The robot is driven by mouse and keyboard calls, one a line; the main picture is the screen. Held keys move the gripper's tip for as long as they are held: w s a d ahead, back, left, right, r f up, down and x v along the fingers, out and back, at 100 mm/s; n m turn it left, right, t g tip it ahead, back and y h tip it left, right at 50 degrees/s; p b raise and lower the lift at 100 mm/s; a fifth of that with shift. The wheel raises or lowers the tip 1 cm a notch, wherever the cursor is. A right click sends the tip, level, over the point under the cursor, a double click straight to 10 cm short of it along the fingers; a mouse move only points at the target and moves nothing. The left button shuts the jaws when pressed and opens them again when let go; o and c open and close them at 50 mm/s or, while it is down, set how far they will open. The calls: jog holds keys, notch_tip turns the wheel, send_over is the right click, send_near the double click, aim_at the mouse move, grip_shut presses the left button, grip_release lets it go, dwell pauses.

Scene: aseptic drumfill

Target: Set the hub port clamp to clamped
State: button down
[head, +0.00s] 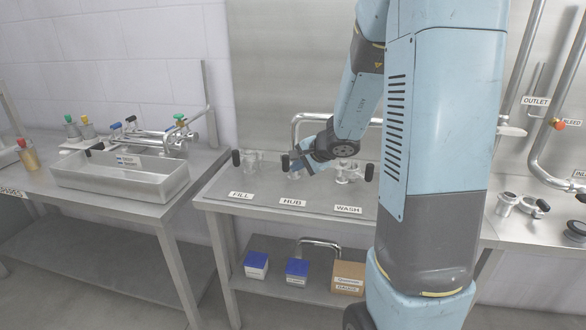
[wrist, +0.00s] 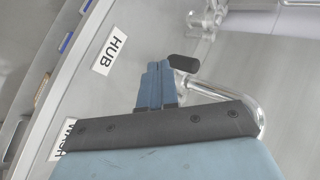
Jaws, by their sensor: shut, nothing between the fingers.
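The hub port clamp (head: 294,173) is a small metal fitting on the middle bench behind the HUB label (head: 292,202). Its black handle (head: 285,162) stands up at its left side. My gripper (head: 302,163) is at the hub port and covers much of it. In the wrist view my gripper (wrist: 155,76) has its blue fingers together, with nothing between them. A black handle end (wrist: 183,63) shows just beyond and right of the fingertips. I cannot tell whether they touch, and the clamp's body is hidden there.
The FILL port (head: 251,162) with a black handle stands left of the hub, and the WASH port (head: 346,172) close on its right. A bent metal pipe (head: 294,130) rises behind. A steel tray (head: 120,178) is on the left bench. The bench front is clear.

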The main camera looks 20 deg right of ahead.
jog(key=s+r, duration=0.4)
jog(key=shift+s+d, duration=0.25)
jog(key=shift+s, duration=0.15)
jog(key=shift+r, duration=0.15)
